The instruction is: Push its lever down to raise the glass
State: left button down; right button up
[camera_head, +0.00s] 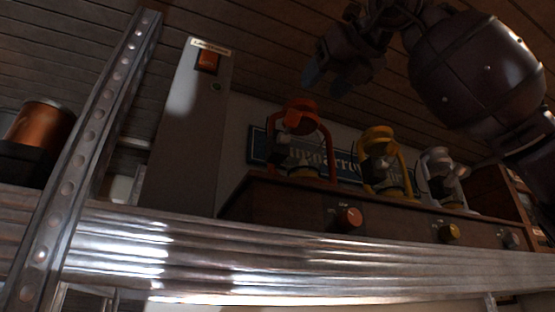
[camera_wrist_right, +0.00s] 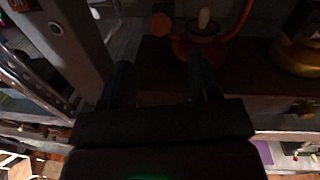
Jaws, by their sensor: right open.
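Three lanterns stand in a row on a dark wooden stand: an orange-red one (camera_head: 302,135), a yellow one (camera_head: 381,158) and a white one (camera_head: 442,178). I cannot make out a lever on any of them. My right gripper (camera_head: 327,78) is open and empty, above the orange-red lantern and apart from it. In the right wrist view, the open fingers of my right gripper (camera_wrist_right: 161,75) point toward the stand; the orange-red lantern (camera_wrist_right: 198,47) is beyond them, near the right finger. The yellow lantern (camera_wrist_right: 300,55) is at the right edge. My left gripper is not in view.
The wooden stand (camera_head: 270,203) has an orange knob (camera_head: 348,218), a yellow knob (camera_head: 449,232) and a grey knob (camera_head: 510,240) on its front. A grey panel with an orange switch (camera_head: 208,61) rises to the left. A metal post (camera_head: 88,140) and metal shelf edge (camera_head: 250,262) lie nearer.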

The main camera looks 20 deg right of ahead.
aim_at(296, 112)
jog(key=w, duration=0.3)
jog(key=w+p, duration=0.1)
jog(key=w, duration=0.2)
jog(key=w+a, duration=0.1)
jog(key=w, duration=0.2)
jog(key=shift+r, duration=0.1)
jog(key=shift+w+a+p, duration=0.15)
jog(key=shift+w+p, duration=0.15)
jog(key=shift+w, duration=0.45)
